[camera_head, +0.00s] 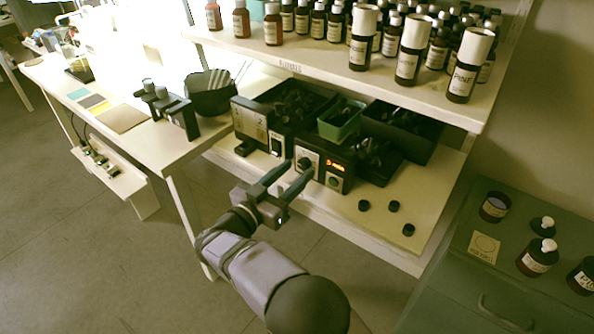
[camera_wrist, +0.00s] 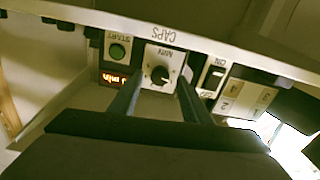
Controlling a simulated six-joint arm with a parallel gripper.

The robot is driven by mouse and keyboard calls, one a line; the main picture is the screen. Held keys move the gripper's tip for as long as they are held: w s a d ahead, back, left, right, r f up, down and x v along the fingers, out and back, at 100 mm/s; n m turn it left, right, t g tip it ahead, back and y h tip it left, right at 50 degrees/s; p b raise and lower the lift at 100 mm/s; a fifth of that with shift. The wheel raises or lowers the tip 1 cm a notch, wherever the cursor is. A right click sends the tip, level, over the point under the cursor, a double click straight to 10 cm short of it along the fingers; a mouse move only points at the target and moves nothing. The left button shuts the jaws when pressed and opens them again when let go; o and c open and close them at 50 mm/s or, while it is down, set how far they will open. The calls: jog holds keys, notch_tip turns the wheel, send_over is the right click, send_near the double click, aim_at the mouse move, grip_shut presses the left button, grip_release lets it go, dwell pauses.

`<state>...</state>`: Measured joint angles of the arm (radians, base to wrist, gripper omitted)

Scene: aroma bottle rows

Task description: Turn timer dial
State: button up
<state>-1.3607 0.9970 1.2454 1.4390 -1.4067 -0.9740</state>
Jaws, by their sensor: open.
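The timer dial (camera_head: 304,163) is a black round knob with a white pointer on a white panel, on the front of a dark unit on the lower shelf. In the wrist view the dial (camera_wrist: 160,75) sits under the label MIN. My gripper (camera_head: 301,169) is open, with its two fingers reaching toward the panel. In the wrist view my gripper (camera_wrist: 161,80) has one fingertip on each side of the dial. I cannot tell whether they touch it. Beside the dial are a red lit display (camera_head: 336,166) and a green START button (camera_wrist: 117,52).
An ON/OFF switch (camera_wrist: 212,78) is on the dial's other side. A green bin (camera_head: 341,121) and dark bins of caps stand above and behind the unit. Loose black caps (camera_head: 394,206) lie on the shelf at right. The upper shelf (camera_head: 290,66) with bottles overhangs.

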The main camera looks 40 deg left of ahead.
jog(key=shift+w, duration=0.85)
jog(key=c, duration=1)
jog(key=shift+c, duration=0.2)
